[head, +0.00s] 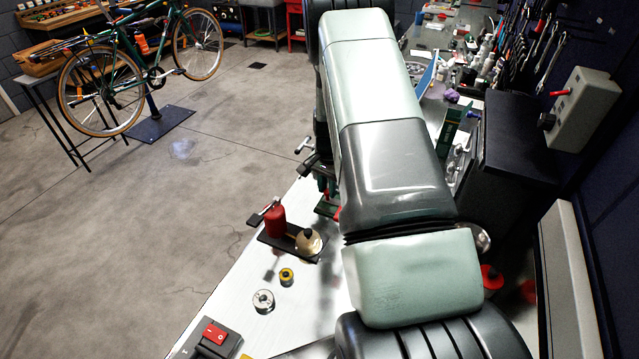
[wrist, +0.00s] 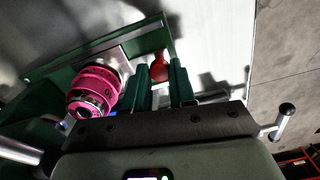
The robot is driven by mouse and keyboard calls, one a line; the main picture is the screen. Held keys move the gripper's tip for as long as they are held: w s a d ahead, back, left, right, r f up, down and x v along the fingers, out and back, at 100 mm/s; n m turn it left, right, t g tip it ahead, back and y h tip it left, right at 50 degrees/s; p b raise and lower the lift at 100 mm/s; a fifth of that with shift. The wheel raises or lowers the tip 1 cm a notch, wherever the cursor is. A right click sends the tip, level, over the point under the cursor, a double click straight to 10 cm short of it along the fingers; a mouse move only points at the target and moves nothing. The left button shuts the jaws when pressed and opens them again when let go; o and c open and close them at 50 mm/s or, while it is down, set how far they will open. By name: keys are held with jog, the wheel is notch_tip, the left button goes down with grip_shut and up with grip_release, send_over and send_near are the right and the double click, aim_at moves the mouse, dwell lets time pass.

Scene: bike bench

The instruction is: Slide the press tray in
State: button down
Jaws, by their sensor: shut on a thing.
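My gripper (wrist: 160,78) shows in the wrist view as two green fingers, closed on a red knob (wrist: 158,64) that sticks up between them. The knob is at the edge of a green tray (wrist: 120,35), which I take to be the press tray. A pink ringed cylinder with a dark end (wrist: 95,88) is at the left, on or over the tray; its base is partly hidden. In the head view my arm covers most of this; only a bit of green tray (head: 326,207) shows beside the white bench. The press itself cannot be made out.
On the white bench (head: 235,300) stand a red cylinder and a brass dome on a dark base (head: 285,246), a yellow roll (head: 287,276), a silver disc (head: 264,301) and a red switch box (head: 213,338). A black cabinet (head: 512,150) stands right of my arm. Open floor lies left.

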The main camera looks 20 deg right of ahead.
jog(key=c, duration=0.9)
grip_release()
jog(key=shift+r, duration=0.1)
notch_tip(320, 180, up, 11)
jog(key=shift+f, duration=0.2)
